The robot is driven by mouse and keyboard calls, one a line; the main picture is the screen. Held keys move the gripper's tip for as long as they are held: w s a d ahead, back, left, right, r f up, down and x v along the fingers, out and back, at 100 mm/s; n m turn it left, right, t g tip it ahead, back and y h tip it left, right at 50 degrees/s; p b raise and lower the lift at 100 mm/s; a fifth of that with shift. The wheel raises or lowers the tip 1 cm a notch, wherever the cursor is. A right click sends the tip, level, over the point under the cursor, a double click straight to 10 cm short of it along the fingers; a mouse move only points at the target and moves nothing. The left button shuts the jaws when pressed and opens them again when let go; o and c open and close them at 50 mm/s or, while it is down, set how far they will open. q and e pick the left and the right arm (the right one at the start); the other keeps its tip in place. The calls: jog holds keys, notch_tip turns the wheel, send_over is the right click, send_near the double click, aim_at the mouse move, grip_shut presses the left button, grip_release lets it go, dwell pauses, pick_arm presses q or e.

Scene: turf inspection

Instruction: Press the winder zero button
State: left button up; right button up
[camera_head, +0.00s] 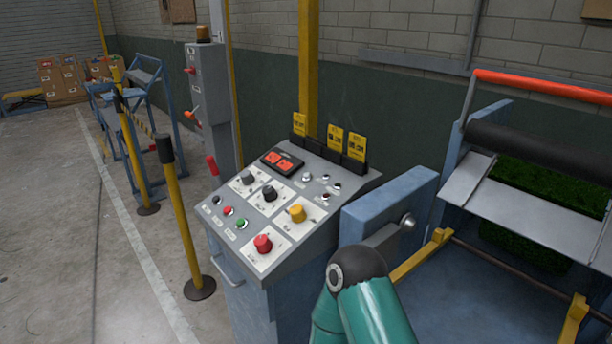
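The control console (262,215) stands in the middle, with a grey sloped panel on a blue base. Its lower left edge carries a dark button (216,199), a red button (228,211) and a green button (241,223). Several small pale and dark buttons or switches (325,178) sit at the upper right of the panel. The labels are too small to read, so I cannot tell which is the winder zero button. A teal arm link of mine (375,310) rises from the bottom edge, right of the console. Neither gripper shows.
The panel also carries a red mushroom knob (263,243), a yellow knob (297,212), dark knobs (269,193) and a red-lit display (282,160). A blue machine frame (388,205) and roller stand close on the right. A yellow post (180,220) stands left; open floor lies beyond.

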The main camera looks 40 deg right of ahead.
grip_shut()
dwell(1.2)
